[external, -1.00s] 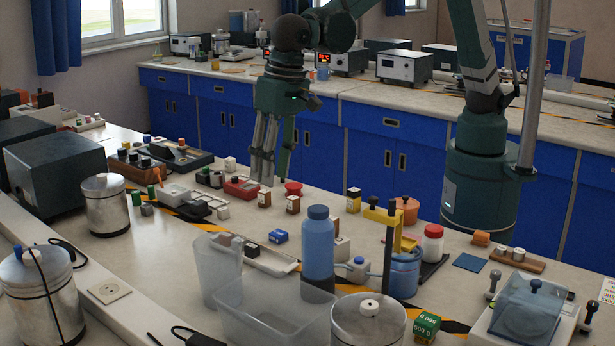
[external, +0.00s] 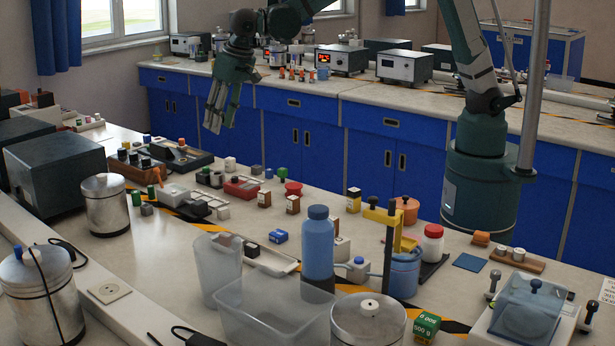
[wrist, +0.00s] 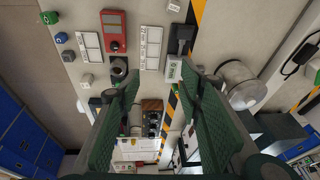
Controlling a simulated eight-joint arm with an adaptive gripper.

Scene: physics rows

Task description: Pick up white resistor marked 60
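No marking that reads 60 can be made out.
A blue block (external: 269,173) and a green block (external: 282,172) stand right of the pale ones. A tall blue bottle (external: 317,245) stands nearer the camera.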

